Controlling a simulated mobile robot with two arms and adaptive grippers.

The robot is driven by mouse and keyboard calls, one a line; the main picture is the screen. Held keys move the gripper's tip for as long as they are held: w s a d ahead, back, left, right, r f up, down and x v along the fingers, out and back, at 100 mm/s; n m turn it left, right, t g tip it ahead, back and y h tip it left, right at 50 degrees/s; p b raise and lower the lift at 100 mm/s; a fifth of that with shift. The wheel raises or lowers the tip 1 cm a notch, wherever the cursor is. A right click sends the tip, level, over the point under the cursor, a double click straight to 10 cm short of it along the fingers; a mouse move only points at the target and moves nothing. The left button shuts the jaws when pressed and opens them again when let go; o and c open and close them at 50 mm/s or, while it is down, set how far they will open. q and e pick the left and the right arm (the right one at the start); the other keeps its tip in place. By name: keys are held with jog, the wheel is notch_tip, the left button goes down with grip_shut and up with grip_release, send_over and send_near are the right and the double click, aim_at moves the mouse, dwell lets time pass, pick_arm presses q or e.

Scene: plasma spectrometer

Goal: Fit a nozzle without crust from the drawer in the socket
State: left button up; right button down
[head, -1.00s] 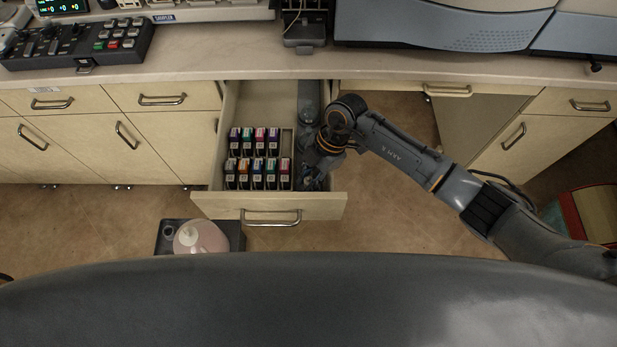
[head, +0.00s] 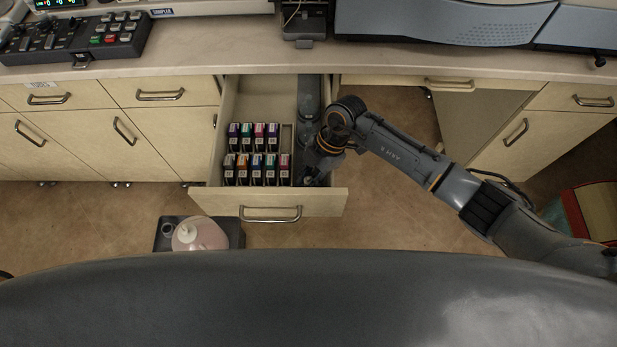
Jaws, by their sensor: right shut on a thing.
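The drawer (head: 268,204) under the bench is pulled open. My right gripper (head: 314,179) reaches down into its right-hand compartment, close to the front wall. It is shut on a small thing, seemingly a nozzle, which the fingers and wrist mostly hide. I cannot tell whether it has crust. Other nozzles in that compartment cannot be made out. The socket cannot be made out in this view. My left gripper is not in view.
Several coloured cartridges (head: 257,169) stand in two rows left of my gripper. The bench top (head: 200,68) overhangs the drawer. A large grey instrument (head: 450,22) stands at the back right. A pinkish jug (head: 203,234) in a dark tray sits in front of the drawer.

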jog(key=c, duration=1.1)
grip_release()
notch_tip(320, 180, up, 10)
jog(key=shift+r, duration=0.1)
